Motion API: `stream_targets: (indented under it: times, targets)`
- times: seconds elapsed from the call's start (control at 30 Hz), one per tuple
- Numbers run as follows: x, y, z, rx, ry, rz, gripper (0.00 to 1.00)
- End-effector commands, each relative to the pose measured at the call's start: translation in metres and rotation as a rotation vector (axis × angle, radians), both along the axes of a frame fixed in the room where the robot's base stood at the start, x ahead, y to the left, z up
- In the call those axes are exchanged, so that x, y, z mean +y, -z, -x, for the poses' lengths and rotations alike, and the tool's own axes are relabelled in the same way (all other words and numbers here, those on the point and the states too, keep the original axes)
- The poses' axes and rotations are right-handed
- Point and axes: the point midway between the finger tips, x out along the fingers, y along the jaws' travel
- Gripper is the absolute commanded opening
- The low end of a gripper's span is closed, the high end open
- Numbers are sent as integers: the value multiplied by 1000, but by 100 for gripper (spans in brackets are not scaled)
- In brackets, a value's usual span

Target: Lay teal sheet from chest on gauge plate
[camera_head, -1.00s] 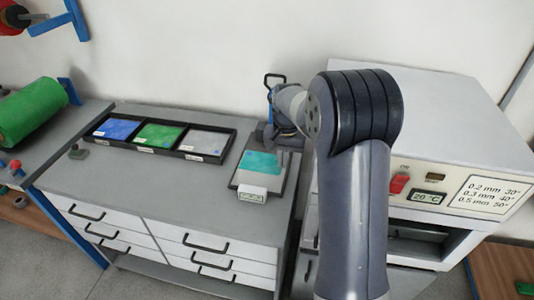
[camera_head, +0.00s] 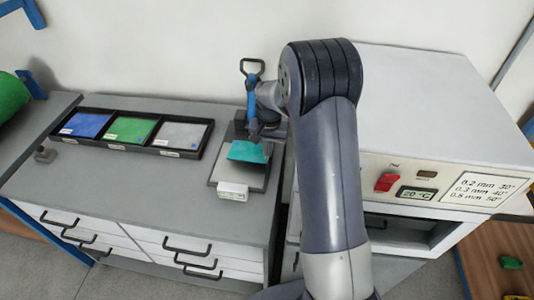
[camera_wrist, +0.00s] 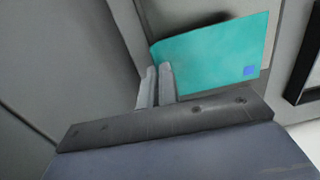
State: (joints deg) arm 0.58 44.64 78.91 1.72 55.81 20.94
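My gripper (camera_head: 255,138) is at the sheet's far edge, pointing down. In the wrist view the two fingers of my gripper (camera_wrist: 157,85) are close together on the left edge of the teal sheet (camera_wrist: 215,60), which bears a blue mark near one corner. The chest (camera_head: 130,200) of drawers carries the plate on its top; its drawers look shut.
A black tray (camera_head: 185,154) with blue, green and grey sheets stands left of the plate. A white heater (camera_head: 400,130) with a red switch and 20 °C display stands to the right. A blue-handled tool (camera_head: 252,85) stands behind the plate. The front of the chest top is clear.

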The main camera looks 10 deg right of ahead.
Motion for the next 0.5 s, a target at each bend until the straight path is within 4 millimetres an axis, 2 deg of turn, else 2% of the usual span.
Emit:
stream_targets:
  times: [0.1, 0.2, 0.5]
  targets:
    - [0, 18, 1, 4, 0, -1, 0]
    - [0, 27, 0, 1, 0, 0, 0]
    - [0, 31, 0, 1, 0, 0, 0]
